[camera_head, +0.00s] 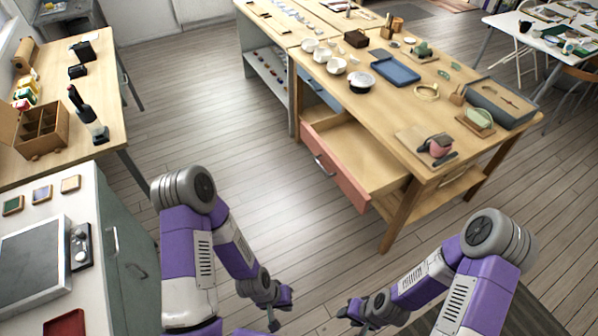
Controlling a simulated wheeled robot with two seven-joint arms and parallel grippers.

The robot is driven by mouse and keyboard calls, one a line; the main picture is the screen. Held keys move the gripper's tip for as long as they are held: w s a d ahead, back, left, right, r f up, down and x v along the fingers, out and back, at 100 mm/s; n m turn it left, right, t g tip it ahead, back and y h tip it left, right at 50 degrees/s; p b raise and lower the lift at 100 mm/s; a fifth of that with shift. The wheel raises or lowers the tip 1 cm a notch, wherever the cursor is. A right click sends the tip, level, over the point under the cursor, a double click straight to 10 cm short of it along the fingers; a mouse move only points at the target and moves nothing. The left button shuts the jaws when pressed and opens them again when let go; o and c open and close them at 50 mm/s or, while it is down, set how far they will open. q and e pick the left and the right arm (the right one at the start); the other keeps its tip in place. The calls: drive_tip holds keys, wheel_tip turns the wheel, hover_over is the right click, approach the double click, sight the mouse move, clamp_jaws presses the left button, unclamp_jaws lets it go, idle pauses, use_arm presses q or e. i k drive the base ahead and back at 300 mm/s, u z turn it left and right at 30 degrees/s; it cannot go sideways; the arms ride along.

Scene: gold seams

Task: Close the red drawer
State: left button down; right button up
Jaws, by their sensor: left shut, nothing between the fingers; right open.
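The red drawer (336,168) stands pulled out of the side of the wooden workbench (388,97), below its top. Its salmon-red front has a pale bar handle (324,166), and its bare wooden inside shows, with nothing in the part I can see. My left gripper (280,318) is low at the bottom middle, shut and empty. My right gripper (350,312) is low to its right, open and empty. Both are well apart from the drawer, nearer to me.
A blue drawer (322,92) sits farther along the same bench side. Bowls, a blue tray (394,69) and a grey box (500,103) stand on the bench. A side table (95,85) and a cabinet (112,240) flank the left. Wooden floor (225,130) lies clear between.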

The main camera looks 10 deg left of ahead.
sight(365, 170)
drive_tip(key=u, duration=0.15)
drive_tip(key=i, duration=1.25)
drive_tip(key=z, duration=0.55)
